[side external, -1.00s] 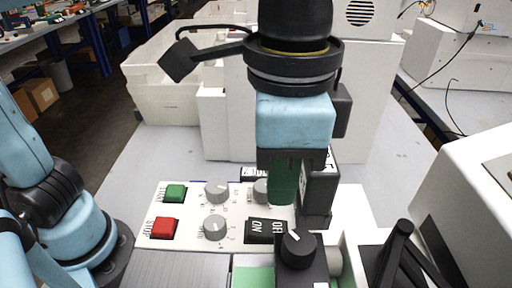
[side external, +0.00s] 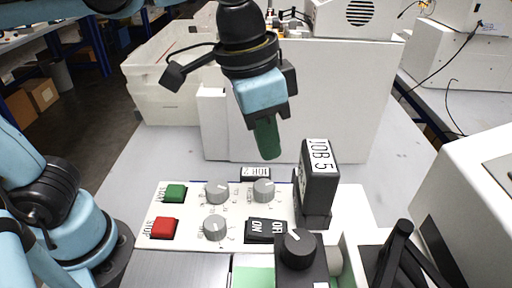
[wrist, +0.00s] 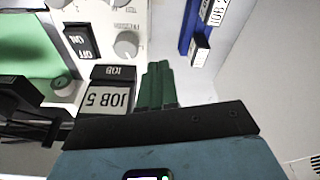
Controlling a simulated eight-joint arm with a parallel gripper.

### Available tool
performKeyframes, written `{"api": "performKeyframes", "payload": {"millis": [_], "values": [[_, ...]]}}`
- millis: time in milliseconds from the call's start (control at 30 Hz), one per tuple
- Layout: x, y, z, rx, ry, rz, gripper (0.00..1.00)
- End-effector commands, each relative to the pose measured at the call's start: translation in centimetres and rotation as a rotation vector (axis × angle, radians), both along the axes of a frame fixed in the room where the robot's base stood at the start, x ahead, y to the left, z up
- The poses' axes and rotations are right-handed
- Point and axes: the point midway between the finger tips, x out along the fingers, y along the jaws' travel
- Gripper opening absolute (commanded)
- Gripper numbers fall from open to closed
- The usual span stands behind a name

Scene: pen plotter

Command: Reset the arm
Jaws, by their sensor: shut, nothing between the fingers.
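My gripper (side external: 267,140), with green fingers, is shut and empty in the side external view. It hangs tilted in the air above and behind the plotter's control panel (side external: 190,236), apart from it. In the wrist view the green fingers (wrist: 156,86) lie together with nothing between them. A black block labelled JOB 5 (side external: 318,172) stands upright at the panel's right side, and it also shows in the wrist view (wrist: 106,100). The panel carries a green START button (side external: 175,193), a red STOP button (side external: 163,228), several grey knobs (side external: 215,228) and a black ON/OFF rocker switch (side external: 266,230).
A black knob (side external: 298,249) and a black lever (side external: 397,250) stand at the front right. A white box-like machine (side external: 340,100) is behind the panel, with a cream bin (side external: 165,75) at back left. A blue rack with labelled blocks (wrist: 188,28) shows in the wrist view.

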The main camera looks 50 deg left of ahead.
Motion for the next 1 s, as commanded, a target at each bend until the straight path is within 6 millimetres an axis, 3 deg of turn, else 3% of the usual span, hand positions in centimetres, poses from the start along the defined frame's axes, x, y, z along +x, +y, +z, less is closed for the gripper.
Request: {"api": "performKeyframes", "payload": {"millis": [33,200,300,433,600,1000], "values": [[0.9,2.3,-1.1,-0.021,-0.037,0.068,0.00],[2.8,9.5,-4.9,-0.078,-0.187,0.269,0.00],[3.0,13.2,-6.9,-0.092,-0.273,0.372,0.00],[2.8,16.6,-8.8,-0.096,-0.357,0.469,0.00],[2.5,18.5,-9.9,-0.093,-0.409,0.521,0.00],[2.5,18.6,-9.9,-0.094,-0.413,0.524,0.00]]}}
